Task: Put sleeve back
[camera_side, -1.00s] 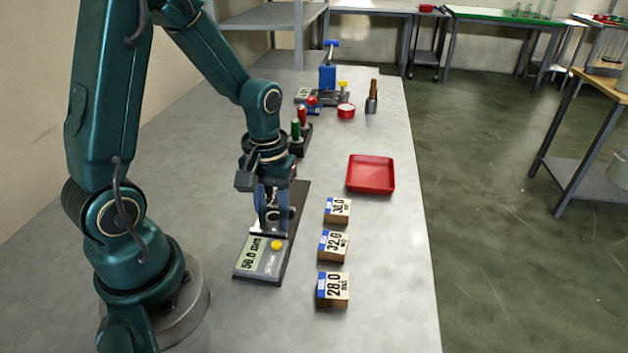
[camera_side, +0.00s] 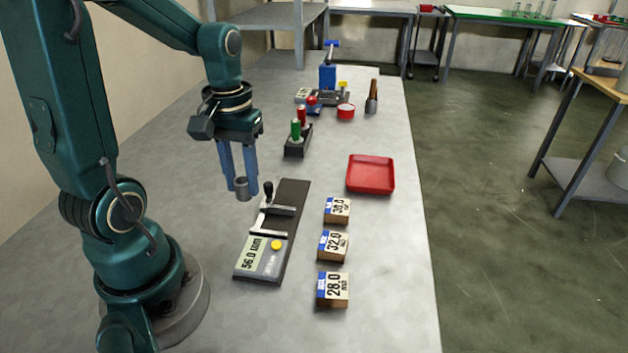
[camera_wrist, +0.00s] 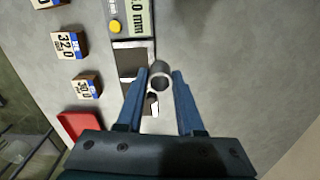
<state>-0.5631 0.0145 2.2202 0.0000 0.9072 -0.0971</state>
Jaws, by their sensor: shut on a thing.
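My gripper (camera_side: 242,188) is shut on a small grey metal sleeve (camera_side: 243,190). It holds the sleeve above the table, to the left of the measuring gauge (camera_side: 285,215). In the wrist view the sleeve (camera_wrist: 160,78) sits between the two blue fingertips, its round open end showing. The gauge has a dark base, metal jaws, a black knob, a yellow button and a display reading 56.0 mm. The jaws stand apart with nothing seen between them.
Wooden blocks marked 30.0 (camera_side: 337,210), 32.0 (camera_side: 333,246) and 28.0 (camera_side: 332,289) stand right of the gauge. A red tray (camera_side: 370,174) lies beyond them. A stand with green and red handles (camera_side: 298,140) and a blue press (camera_side: 327,78) stand farther back. The table left of the gauge is clear.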

